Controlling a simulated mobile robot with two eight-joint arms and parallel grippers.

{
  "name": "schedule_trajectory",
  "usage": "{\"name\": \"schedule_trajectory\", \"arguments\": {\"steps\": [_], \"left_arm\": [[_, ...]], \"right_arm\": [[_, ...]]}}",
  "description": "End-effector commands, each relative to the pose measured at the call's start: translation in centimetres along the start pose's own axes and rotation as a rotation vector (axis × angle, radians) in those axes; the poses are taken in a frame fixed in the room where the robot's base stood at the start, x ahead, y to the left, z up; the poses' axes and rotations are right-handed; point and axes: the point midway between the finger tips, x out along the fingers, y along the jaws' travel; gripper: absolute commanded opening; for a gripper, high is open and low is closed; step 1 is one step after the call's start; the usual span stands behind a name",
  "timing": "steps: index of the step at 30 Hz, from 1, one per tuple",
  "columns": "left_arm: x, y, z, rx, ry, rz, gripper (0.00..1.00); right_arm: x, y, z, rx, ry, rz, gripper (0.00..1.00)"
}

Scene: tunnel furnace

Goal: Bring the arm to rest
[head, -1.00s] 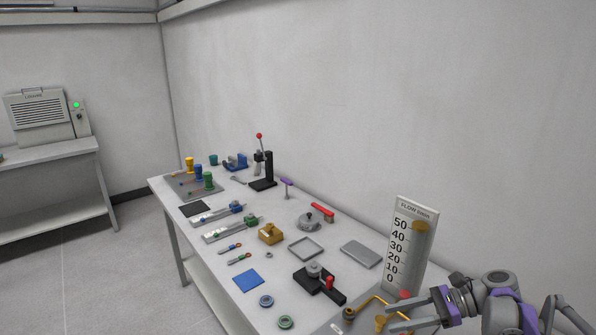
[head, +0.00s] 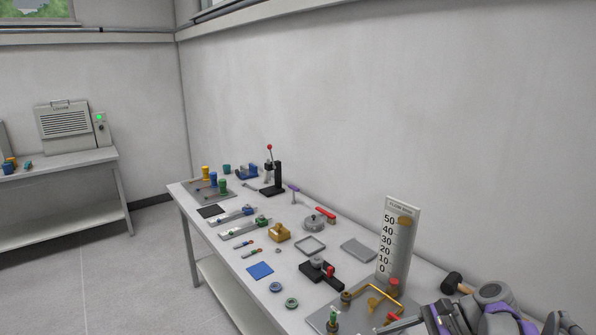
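My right gripper (head: 402,326) is at the lower right, beside the front of the flow gauge stand, with its arm coming in from the right. One grey finger shows; the rest is cut off by the bottom edge, so its opening cannot be judged. I see nothing held in it. My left gripper is out of view.
The white workbench (head: 232,285) carries a flow gauge board (head: 398,245) with brass piping (head: 375,290), a black clamp fixture (head: 318,272), a blue square (head: 260,270) and a red-knobbed press (head: 273,178). A second bench (head: 70,165) with a vented unit (head: 65,132) stands at left.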

Motion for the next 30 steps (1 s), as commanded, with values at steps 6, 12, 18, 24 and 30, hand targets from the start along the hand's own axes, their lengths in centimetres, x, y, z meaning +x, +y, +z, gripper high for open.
{"name": "schedule_trajectory", "arguments": {"steps": [6, 12, 18, 24, 30], "left_arm": [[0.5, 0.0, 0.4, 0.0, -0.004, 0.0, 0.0], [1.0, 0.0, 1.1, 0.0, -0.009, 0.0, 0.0], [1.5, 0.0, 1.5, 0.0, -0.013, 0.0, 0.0], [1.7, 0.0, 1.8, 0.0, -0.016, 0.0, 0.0], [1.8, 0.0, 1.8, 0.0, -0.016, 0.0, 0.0]], "right_arm": [[4.1, 6.0, 0.4, -0.292, 0.255, 0.063, 0.48], [6.4, 13.2, -1.4, -0.701, 0.535, 0.195, 0.48], [6.9, 19.4, -4.1, -1.153, 0.777, 0.381, 0.48], [6.8, 22.4, -6.0, -1.474, 0.922, 0.532, 0.48], [6.7, 23.0, -6.5, -1.573, 0.964, 0.583, 0.48]]}}
